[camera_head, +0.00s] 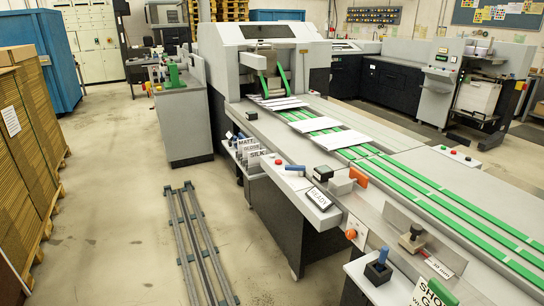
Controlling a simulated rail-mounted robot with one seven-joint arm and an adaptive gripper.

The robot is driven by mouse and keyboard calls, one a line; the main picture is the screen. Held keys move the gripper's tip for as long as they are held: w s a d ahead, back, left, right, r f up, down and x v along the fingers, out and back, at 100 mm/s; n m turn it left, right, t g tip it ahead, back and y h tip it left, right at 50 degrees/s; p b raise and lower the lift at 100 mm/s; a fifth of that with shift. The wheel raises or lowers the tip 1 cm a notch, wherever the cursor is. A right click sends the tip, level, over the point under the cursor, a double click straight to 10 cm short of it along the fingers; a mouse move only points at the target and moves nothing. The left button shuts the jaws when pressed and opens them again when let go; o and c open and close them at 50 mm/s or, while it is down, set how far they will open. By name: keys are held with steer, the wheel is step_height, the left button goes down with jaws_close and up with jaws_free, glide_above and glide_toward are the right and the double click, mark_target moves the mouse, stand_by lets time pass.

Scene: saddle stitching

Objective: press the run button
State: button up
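Several small controls show in the head camera view, but none carries a label I can read as run. A small red button (278,161) sits on the near ledge of the grey stitching machine (215,42). Red and green buttons (454,153) sit on the far side of the conveyor. A control panel (440,78) stands at the right with controls too small to read. My gripper is not in view.
Green conveyor belts (440,205) carry white sheets (337,138). An orange round knob (351,234) and a blue-handled tool (379,262) are at the front edge. A metal rail track (200,245) lies on the floor, with free floor around it. Cardboard stacks (25,140) stand left.

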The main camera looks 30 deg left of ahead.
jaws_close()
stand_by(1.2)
